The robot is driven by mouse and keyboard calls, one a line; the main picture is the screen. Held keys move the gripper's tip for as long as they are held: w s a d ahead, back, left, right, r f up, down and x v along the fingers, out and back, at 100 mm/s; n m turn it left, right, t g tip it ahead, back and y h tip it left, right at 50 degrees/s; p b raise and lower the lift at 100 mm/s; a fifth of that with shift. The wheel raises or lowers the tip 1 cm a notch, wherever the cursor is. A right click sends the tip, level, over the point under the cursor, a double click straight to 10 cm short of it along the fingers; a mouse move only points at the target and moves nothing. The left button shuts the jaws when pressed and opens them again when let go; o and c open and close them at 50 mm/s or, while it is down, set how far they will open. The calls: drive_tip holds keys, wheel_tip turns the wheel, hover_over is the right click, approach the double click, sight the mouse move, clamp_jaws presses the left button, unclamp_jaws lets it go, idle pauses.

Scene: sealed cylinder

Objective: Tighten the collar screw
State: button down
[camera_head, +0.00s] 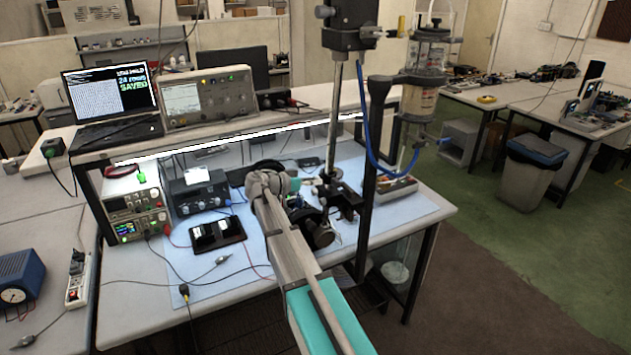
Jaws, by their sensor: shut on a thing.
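A bright metal post (336,120) stands on the bench, with a dark collar (344,198) low on it. My arm reaches in from the bottom centre and bends at a grey joint above the blue mat. My gripper (318,190) is at the left side of the collar, small and partly hidden by my own arm links. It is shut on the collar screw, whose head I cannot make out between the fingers. A clear sealed cylinder (428,60) hangs at the right of the post on a dark upright, with a blue hose below it.
A dark motor block (347,38) sits high on the post. The dark upright (374,180) and hose stand close to the right. Left on the bench are power supplies (135,215), a black tray (217,233) and loose leads. The blue mat (412,208) is bare at front right.

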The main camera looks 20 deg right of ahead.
drive_tip(key=shift+a+m, duration=0.1)
drive_tip(key=shift+m, duration=0.4)
drive_tip(key=shift+c, duration=2.1)
unclamp_jaws()
drive_tip(key=shift+a, duration=0.2)
drive_tip(key=shift+o, duration=0.2)
drive_tip(key=shift+d, duration=0.2)
